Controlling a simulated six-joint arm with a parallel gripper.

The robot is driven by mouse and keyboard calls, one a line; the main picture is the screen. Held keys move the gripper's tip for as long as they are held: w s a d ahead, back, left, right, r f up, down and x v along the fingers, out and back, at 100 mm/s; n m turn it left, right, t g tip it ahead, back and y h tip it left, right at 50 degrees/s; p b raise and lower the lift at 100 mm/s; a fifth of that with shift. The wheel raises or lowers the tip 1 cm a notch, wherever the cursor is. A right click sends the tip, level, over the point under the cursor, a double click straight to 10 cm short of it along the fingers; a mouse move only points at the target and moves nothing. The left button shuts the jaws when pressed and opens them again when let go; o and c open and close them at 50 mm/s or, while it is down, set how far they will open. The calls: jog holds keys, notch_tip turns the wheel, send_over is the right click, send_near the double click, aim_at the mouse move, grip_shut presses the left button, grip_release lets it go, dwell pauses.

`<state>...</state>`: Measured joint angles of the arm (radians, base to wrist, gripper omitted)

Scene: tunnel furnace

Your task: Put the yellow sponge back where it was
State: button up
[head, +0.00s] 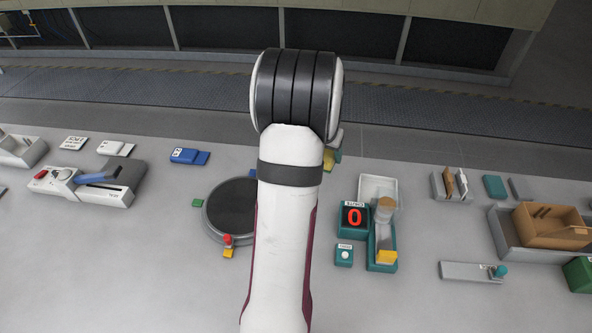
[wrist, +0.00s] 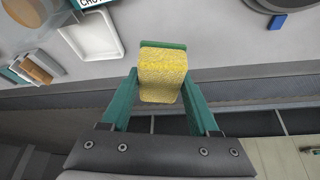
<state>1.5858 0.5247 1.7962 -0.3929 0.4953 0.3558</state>
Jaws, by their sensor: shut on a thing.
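The yellow sponge (wrist: 162,85) is between the teal fingers of my gripper (wrist: 162,72) in the wrist view. My gripper is shut on it, and the sponge hangs clear of the table. In the head view, my arm hides most of the gripper, and only a small yellow and green part (head: 329,158) shows beside it. The place where the sponge was before cannot be told from these frames.
A dark round plate (head: 230,212) lies left of my arm. The front left table is clear.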

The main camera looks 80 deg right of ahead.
jog(key=s+f+m, duration=0.1)
jog(key=s+f, duration=0.1)
jog(key=s, duration=0.3)
jog(key=w+d+f, duration=0.1)
jog(key=w+f, duration=0.1)
jog(key=w, duration=0.1)
jog(key=w+d+f, duration=0.2)
jog(key=w, duration=0.1)
jog(key=w+d+f, duration=0.2)
jog(key=w, duration=0.1)
jog(key=shift+w+d+f, duration=0.1)
jog(key=shift+w+d, duration=0.1)
jog(key=shift+w, duration=0.05)
jog(key=shift+w+d+f, duration=0.1)
jog(key=shift+w+f, duration=0.05)
jog(key=shift+f, duration=0.9)
jog(key=shift+w+f, duration=0.1)
jog(key=shift+f, duration=0.95)
jog(key=shift+f, duration=0.15)
jog(key=o, duration=1.3)
